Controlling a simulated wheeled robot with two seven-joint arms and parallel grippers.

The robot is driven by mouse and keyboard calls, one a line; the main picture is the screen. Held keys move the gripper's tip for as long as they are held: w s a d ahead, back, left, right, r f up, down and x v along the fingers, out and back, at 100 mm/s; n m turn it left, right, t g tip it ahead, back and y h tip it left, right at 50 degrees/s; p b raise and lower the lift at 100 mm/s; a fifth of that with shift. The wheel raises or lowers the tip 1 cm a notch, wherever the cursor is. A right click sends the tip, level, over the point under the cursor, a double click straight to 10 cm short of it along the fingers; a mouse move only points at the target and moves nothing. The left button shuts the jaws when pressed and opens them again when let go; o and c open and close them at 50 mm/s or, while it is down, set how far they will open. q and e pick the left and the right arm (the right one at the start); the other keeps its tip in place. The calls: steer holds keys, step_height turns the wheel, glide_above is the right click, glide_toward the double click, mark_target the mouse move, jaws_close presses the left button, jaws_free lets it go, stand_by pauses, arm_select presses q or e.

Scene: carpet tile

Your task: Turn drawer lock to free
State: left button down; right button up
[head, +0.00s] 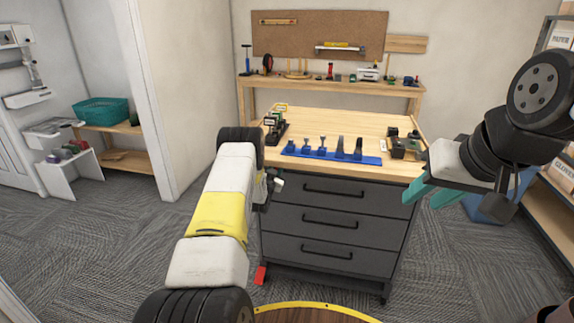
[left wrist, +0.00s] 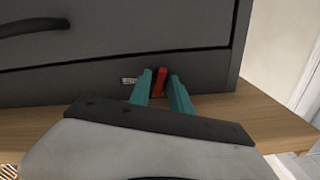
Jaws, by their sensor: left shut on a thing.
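The drawer lock is a small red lever (left wrist: 161,78) on the dark drawer front in the left wrist view. My left gripper (left wrist: 164,84) has its teal fingers on both sides of the lever and is shut on it. A small pale label (left wrist: 130,81) is beside the lock. The dark drawer cabinet (head: 330,222) shows in the head view, but my left arm hides the lock and most of the left gripper there. My right gripper (head: 431,193) is open and empty, to the right of the cabinet.
The wooden worktop (head: 330,120) carries a blue rack (head: 330,153) of tools near its front edge and a dark device (head: 403,147) at the right. A shelf (head: 330,83) with small tools stands behind. Grey carpet (head: 420,280) is clear at the right.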

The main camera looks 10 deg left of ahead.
arm_select(q)
steer(key=m, duration=1.4)
steer(key=shift+m, duration=0.3)
stand_by(0.4)
steer(key=c, duration=1.5)
jaws_free()
steer(key=shift+s, duration=0.1)
steer(key=s, duration=0.7)
steer(key=shift+s+a, duration=0.2)
steer(key=shift+s, duration=0.1)
